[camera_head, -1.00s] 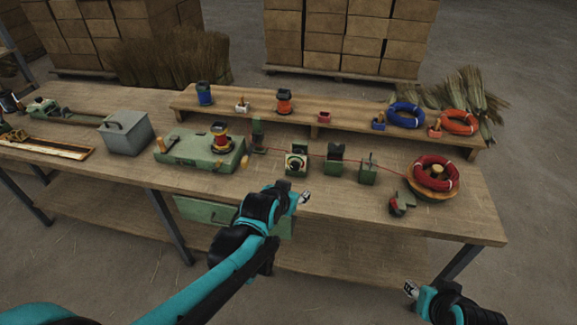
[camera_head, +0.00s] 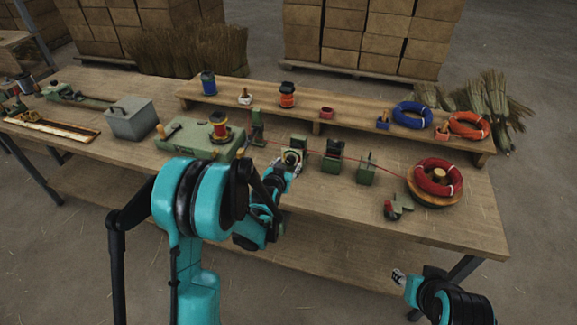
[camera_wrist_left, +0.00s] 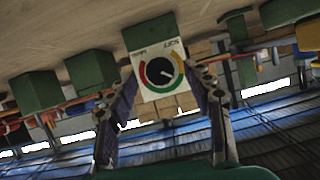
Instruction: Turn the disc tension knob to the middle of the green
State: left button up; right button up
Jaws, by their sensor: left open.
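The disc tension unit (camera_head: 298,143) is a green block on the workbench, partly hidden by my left gripper (camera_head: 289,168). In the left wrist view its white dial plate (camera_wrist_left: 150,94) faces the camera, with a round black knob (camera_wrist_left: 161,71) at its centre. A coloured arc of red, yellow and green runs around the knob. A small white mark shows at the knob's lower right. My left gripper (camera_wrist_left: 160,84) is open, its fingers on either side of the plate; contact with the knob is not visible. My right gripper (camera_head: 399,277) is low, off the bench's front; its jaws are unclear.
More green guide blocks (camera_head: 333,155) stand right of the unit, with a red strand running to the red coil (camera_head: 438,178). A green machine (camera_head: 190,138) with a spool stands left. A raised shelf (camera_head: 350,128) runs behind. Bare bench (camera_head: 340,205) lies in front.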

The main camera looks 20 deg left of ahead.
pick_arm(q)
jog(key=shift+x, duration=1.1)
jog(key=c, duration=1.2)
jog(key=shift+o, duration=0.2)
jog(key=shift+b, duration=0.35)
jog(key=m+y+b, duration=0.2)
jog(key=m, duration=0.1)
jog(key=shift+d+f, duration=0.1)
jog(key=shift+d, duration=0.1)
jog(key=shift+m+t+y, duration=0.4)
jog(key=shift+m+y, duration=0.4)
jog(key=shift+m, duration=0.2)
jog(key=shift+m+y, duration=0.5)
jog(key=shift+m, duration=0.4)
jog(key=shift+t, duration=0.3)
